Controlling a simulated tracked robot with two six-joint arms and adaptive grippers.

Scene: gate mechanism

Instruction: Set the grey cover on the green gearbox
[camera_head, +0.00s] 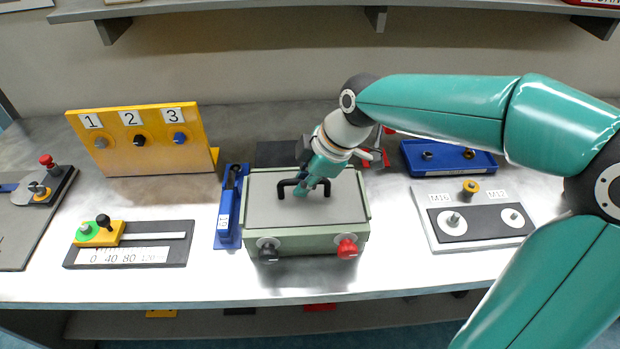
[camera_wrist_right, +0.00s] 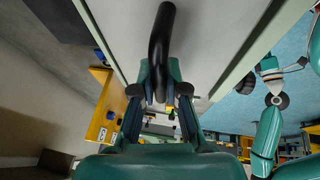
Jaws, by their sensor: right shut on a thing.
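The grey cover (camera_head: 265,207) is a flat plate with a black handle, lying level over the top of the green gearbox (camera_head: 315,245). A green rim shows along its front and right sides. I cannot tell whether the cover is fully seated. The gearbox has a black knob (camera_head: 268,250) and a red knob (camera_head: 347,247) on its front. My right gripper (camera_head: 312,188) is shut on the handle, which also shows in the right wrist view (camera_wrist_right: 162,45) between the fingers. The grey cover's underside or face (camera_wrist_right: 215,40) fills the top there. My left gripper is not in view.
A blue stand (camera_head: 228,215) is close to the gearbox's left side. A slider block (camera_head: 130,245) and yellow numbered panel (camera_head: 140,140) stand further left. A plate marked M16 and M12 (camera_head: 475,215) and a blue tray (camera_head: 450,158) lie right. Bare table shows in front.

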